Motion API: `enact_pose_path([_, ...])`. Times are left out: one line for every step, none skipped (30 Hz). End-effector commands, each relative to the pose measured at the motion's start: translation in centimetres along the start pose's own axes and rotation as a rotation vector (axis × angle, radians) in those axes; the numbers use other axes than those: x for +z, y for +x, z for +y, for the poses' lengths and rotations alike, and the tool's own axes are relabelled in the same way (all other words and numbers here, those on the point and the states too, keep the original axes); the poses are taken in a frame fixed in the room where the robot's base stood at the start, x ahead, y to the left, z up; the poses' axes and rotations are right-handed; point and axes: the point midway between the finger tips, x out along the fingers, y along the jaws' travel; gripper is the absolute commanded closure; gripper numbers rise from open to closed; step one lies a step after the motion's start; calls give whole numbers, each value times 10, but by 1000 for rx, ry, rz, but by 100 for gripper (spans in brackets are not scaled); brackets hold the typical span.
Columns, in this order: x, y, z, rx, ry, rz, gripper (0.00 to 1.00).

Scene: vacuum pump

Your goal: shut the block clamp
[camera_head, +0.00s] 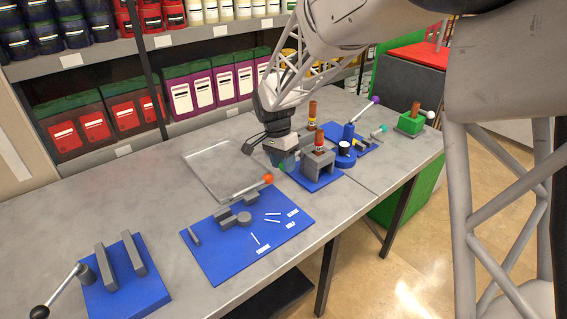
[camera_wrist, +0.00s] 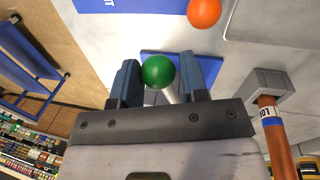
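A grey block (camera_head: 318,163) with an upright brown handle (camera_head: 319,140) stands on a blue base plate (camera_head: 321,182); I take it as the block clamp. A lever with a green ball knob (camera_head: 283,168) shows at its left side, partly hidden by my gripper (camera_head: 266,152). In the wrist view, the green knob (camera_wrist: 158,72) lies between the two blue fingers of my gripper (camera_wrist: 158,72), close to the left finger. A gap shows at the right finger, so the gripper looks open around the knob. A grey block (camera_wrist: 268,86) with a labelled brown handle (camera_wrist: 277,140) is to the right.
A black-knobbed fixture (camera_head: 124,285) is at lower left. A clear tray (camera_head: 205,170) lies behind. More levered fixtures (camera_head: 352,135) stand right.

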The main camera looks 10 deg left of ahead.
Motion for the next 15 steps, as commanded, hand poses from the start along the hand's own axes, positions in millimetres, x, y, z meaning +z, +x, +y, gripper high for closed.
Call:
enact_pose_path([0, -1, 0, -1, 0, 1, 53])
enact_pose_path([0, -1, 0, -1, 0, 0, 48])
enact_pose_path([0, 0, 0, 0, 0, 0, 42])
enact_pose_path([0, 0, 0, 0, 0, 0, 40])
enact_pose_path([0, 0, 0, 0, -1, 0, 40])
enact_pose_path([0, 0, 0, 1, -1, 0, 40])
enact_pose_path([0, 0, 0, 1, -1, 0, 40])
enact_pose_path([0, 0, 0, 1, -1, 0, 40])
enact_pose_path([0, 0, 0, 1, -1, 0, 40])
enact_pose_path([0, 0, 0, 1, -1, 0, 40])
enact_pose_path([0, 0, 0, 1, -1, 0, 40])
enact_pose_path([0, 0, 0, 1, -1, 0, 40])
enact_pose_path([0, 0, 0, 1, -1, 0, 40])
enact_pose_path([0, -1, 0, 1, -1, 0, 40])
enact_pose_path([0, -2, 0, 1, -1, 0, 40])
